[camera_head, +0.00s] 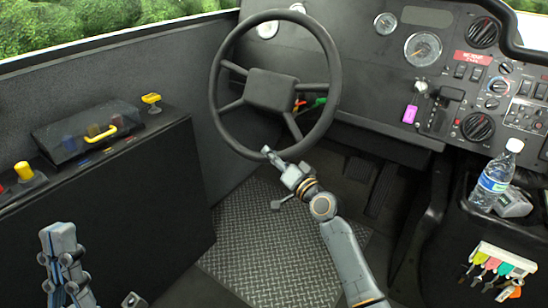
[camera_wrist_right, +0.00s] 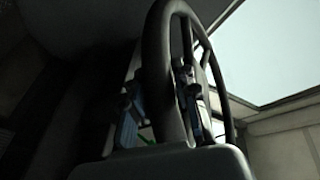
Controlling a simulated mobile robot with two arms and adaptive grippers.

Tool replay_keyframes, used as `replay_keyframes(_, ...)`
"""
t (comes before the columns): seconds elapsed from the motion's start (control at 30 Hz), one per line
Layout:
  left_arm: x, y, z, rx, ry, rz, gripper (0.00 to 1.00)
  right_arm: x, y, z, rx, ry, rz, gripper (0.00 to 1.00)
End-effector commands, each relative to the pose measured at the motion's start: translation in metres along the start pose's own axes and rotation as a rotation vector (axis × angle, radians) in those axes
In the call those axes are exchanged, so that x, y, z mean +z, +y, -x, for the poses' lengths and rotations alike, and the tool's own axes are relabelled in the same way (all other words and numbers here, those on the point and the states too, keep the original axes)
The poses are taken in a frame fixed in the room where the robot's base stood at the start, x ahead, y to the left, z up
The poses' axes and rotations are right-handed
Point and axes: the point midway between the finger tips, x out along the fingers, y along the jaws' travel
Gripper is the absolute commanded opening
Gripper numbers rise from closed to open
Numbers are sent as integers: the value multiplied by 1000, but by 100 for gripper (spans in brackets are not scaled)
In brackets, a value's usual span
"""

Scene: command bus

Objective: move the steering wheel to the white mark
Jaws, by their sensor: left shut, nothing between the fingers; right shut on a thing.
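The black steering wheel (camera_head: 218,92) stands in front of the dashboard, with spokes running to a square hub (camera_head: 271,91). My right gripper (camera_head: 268,155) is at the bottom of its rim, shut on the rim. In the right wrist view the rim (camera_wrist_right: 158,70) runs between the two fingers of my right gripper (camera_wrist_right: 160,108). My left gripper (camera_head: 60,238) is low at the left, shut and empty, away from the wheel. I cannot make out a white mark on or around the wheel.
A black side console (camera_head: 110,215) with a yellow-handled box (camera_head: 88,130) stands left. A water bottle (camera_head: 494,178) stands on the right console beside a grey object (camera_head: 515,204). Coloured tags (camera_head: 492,264) hang below. The metal floor plate (camera_head: 262,240) is clear under my right arm.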

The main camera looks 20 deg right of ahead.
Motion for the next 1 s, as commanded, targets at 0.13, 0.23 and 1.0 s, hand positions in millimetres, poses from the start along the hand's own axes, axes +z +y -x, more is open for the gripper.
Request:
replay_keyframes(0.13, 0, 0, 0, 0, -1, 0, 0, 2, 2, 1, 4, -3, 3, 39)
replay_keyframes(0.23, 0, 0, 0, 0, -2, 0, 0, 1, 2, 0, 3, -3, 3, 52)
replay_keyframes(1.0, 0, 0, 0, 0, -3, 0, 0, 1, 2, 85, 4, -3, 5, 52)
